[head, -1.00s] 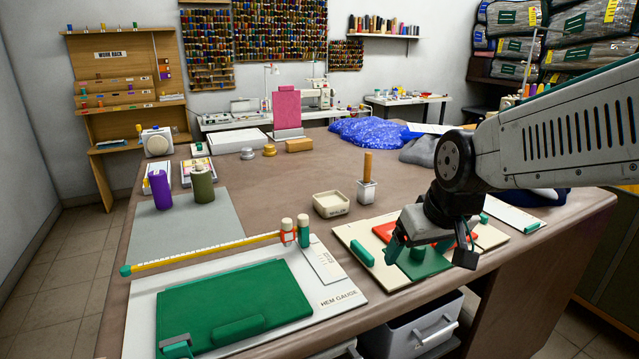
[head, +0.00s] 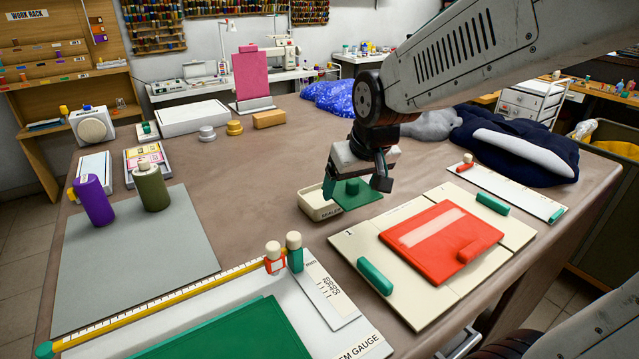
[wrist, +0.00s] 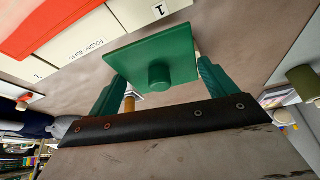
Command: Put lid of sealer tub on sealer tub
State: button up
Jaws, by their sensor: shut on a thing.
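The lid is a green square plate (head: 361,199) with a round knob on top. My gripper (head: 352,185) is shut on it and holds it roughly level. In the wrist view the lid (wrist: 175,50) sits between the two green fingers of my gripper (wrist: 158,75), with its knob facing the camera. The sealer tub (head: 318,210) is a small cream open box on the table, labelled on its front. The lid is at the tub's right side and overlaps its right end in the head view. The exact gap between them cannot be told.
A cream folding board (head: 400,300) with a red panel (head: 440,240) and green blocks lies to the right and in front. Purple and olive spools (head: 152,188) stand at left.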

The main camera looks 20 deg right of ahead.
jog(key=w+a, duration=0.1)
jog(key=w, duration=0.2)
jog(key=w+a, duration=0.1)
jog(key=w, duration=0.2)
jog(key=w+a+f, duration=0.1)
jog(key=w, duration=0.1)
jog(key=shift+w+a, duration=0.2)
jog(key=shift+w, duration=0.2)
notch_tip(320, 180, down, 3)
jog(key=shift+f, duration=0.2)
jog(key=shift+c, duration=0.4)
jog(key=o, duration=0.9)
jog(key=shift+s, duration=0.1)
jog(key=shift+r, duration=0.1)
jog(key=v, duration=1.1)
jog(key=shift+s+r, duration=0.2)
jog(key=shift+r, duration=0.15)
jog(key=s+d+f+g, duration=0.1)
jog(key=s, duration=0.7)
jog(key=s+d+f+g, duration=0.1)
jog(key=s, duration=0.8)
jog(key=s+d+f+g, duration=0.1)
jog(key=s, duration=0.7)
jog(key=shift+s+d+f, duration=0.15)
jog(key=shift+d+f, duration=0.05)
